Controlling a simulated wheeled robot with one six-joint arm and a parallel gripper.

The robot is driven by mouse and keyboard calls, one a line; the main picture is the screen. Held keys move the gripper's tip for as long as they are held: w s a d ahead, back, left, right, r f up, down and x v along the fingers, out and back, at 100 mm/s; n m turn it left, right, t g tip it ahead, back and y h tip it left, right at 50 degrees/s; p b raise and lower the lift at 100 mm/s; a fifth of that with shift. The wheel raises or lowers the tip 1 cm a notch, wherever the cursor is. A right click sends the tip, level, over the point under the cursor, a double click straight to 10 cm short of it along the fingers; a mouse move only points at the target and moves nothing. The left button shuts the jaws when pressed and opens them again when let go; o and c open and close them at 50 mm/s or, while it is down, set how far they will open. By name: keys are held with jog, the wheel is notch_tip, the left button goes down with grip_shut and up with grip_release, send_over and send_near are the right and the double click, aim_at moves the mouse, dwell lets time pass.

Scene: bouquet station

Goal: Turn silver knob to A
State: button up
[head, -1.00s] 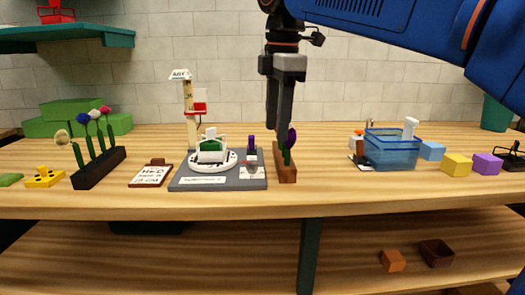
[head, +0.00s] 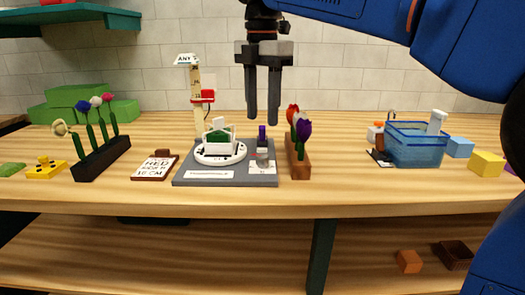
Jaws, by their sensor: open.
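A grey base board (head: 225,178) lies on the table. On its right part, a small silver-grey knob (head: 262,153) stands by a white label (head: 262,168). The label's letters are too small to read, so I cannot tell the knob's setting. A small purple upright piece (head: 262,133) shows just behind the knob. My gripper (head: 262,121) points down with its two fingers apart and empty.
A white round dial (head: 220,158) with a green-and-white holder sits left on the board. A measuring post (head: 196,105) stands behind. A brown block with tulips (head: 300,150) is close on the right. A card (head: 156,167) lies left; a blue basket (head: 414,150) stands farther right.

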aim_at(262, 156)
notch_tip(262, 156, down, 11)
jog(key=shift+r, duration=0.2)
dwell(0.3)
jog(key=c, duration=1)
